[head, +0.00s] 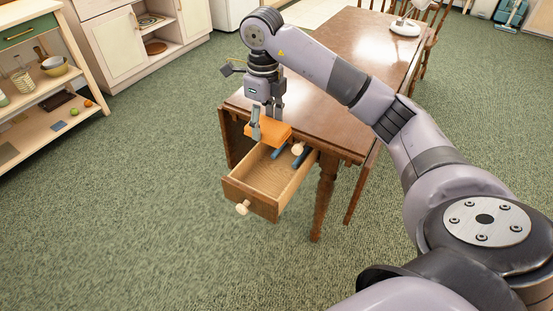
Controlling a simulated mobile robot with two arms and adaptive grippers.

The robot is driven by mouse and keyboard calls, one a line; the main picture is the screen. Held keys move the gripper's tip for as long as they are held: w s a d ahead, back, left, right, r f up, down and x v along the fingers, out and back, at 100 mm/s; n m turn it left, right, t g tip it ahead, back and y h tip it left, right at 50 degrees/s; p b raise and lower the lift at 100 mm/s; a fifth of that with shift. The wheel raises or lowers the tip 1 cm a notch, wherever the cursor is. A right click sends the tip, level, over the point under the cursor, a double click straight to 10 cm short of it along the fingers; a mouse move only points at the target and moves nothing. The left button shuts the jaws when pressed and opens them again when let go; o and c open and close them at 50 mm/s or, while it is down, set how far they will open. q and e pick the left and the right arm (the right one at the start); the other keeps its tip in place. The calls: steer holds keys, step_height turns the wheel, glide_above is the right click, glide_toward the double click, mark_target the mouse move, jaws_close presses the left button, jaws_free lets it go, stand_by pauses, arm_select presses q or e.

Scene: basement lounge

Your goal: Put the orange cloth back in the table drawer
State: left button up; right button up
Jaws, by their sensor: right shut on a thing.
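The orange cloth (270,133) is a small folded block. My right gripper (266,130) is shut on it and holds it over the back left part of the open drawer. The wooden drawer (248,190) is pulled out from the end of the brown table (345,50), with a pale round knob on its front. Inside the drawer, toward the back, are dark blue items (299,159) and a pale round thing (297,148). The cloth hides part of the drawer's back. My left gripper is not in view.
A white lamp base (404,27) stands at the table's far end, by wooden chairs. A shelf (45,100) with bowls and fruit stands at the left. White cabinets (115,45) stand behind. The green carpet in front of the drawer is clear.

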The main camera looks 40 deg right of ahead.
steer(key=b, duration=0.2)
glide_above(268, 180)
step_height(268, 180, down, 14)
steer(key=shift+r, duration=0.1)
step_height(268, 180, down, 5)
steer(key=shift+a+r, duration=0.1)
steer(key=shift+r, duration=0.1)
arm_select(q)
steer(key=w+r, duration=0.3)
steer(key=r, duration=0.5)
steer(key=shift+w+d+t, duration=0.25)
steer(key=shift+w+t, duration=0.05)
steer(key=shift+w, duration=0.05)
arm_select(e)
steer(key=shift+f, duration=0.1)
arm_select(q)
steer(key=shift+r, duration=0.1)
arm_select(e)
steer(key=shift+f, duration=0.1)
steer(key=o, duration=1.2)
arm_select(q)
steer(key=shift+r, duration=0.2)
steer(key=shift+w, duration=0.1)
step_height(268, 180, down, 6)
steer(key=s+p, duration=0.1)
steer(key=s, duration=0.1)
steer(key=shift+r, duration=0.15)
arm_select(e)
step_height(268, 180, up, 12)
